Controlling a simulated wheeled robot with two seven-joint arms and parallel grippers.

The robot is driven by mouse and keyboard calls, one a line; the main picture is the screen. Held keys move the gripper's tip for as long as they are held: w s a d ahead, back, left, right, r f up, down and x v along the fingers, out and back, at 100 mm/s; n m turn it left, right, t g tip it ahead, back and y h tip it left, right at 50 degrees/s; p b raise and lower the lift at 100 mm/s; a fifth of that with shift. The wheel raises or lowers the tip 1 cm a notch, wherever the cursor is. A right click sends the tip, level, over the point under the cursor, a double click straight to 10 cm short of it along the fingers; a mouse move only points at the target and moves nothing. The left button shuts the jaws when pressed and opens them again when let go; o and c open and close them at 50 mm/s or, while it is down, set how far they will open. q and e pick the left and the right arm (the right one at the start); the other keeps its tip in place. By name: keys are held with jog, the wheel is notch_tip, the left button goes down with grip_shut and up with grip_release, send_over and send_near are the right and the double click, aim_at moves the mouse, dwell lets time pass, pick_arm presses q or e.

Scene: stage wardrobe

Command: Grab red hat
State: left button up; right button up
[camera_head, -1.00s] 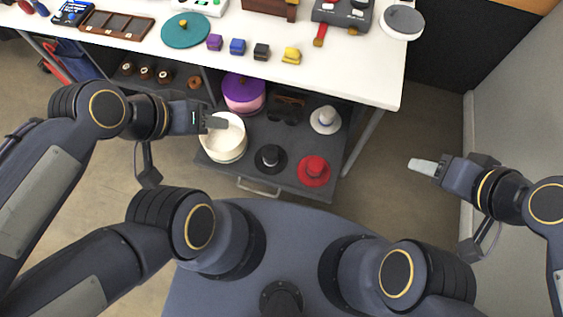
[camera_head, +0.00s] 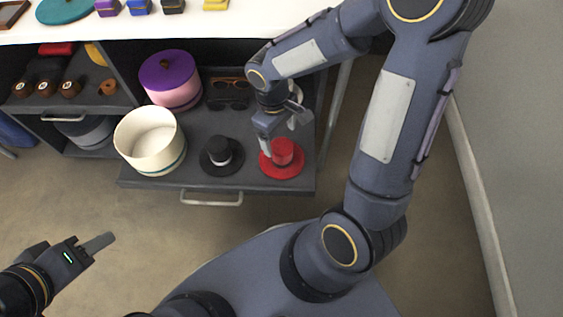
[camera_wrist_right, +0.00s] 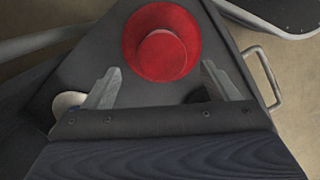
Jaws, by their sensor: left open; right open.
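The red hat (camera_head: 283,152) sits upright, brim down, at the front right of the pulled-out dark drawer (camera_head: 190,186). My right gripper (camera_head: 267,148) is above the hat's left side in the head view. In the right wrist view the red hat (camera_wrist_right: 162,42) lies ahead of the fingertips, roughly centred between them. The two fingers of my right gripper (camera_wrist_right: 162,80) are spread with nothing between them, and the hat looks free of them. My left gripper (camera_head: 105,243) is empty over the floor at the lower left, away from the drawer.
A black hat (camera_head: 221,157) stands left of the red hat. A white round box (camera_head: 150,140), a purple-lidded pink box (camera_head: 170,80) and sunglasses (camera_head: 228,95) share the drawer. The white hat is mostly behind my right arm. The white table (camera_head: 240,27) overhangs the drawer's back.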

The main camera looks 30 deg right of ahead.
aim_at(281, 144)
jog(key=f+b, duration=0.1)
jog(key=f, duration=0.2)
jog(key=shift+s, duration=0.2)
jog(key=f+b, duration=0.2)
jog(key=f, duration=0.1)
jog(key=f+b, duration=0.1)
jog(key=f, duration=0.1)
jog(key=shift+s+d, duration=0.15)
jog(key=shift+s, duration=0.25)
jog(key=shift+r, duration=0.1)
jog(key=c, duration=1.1)
jog(key=shift+r, duration=0.1)
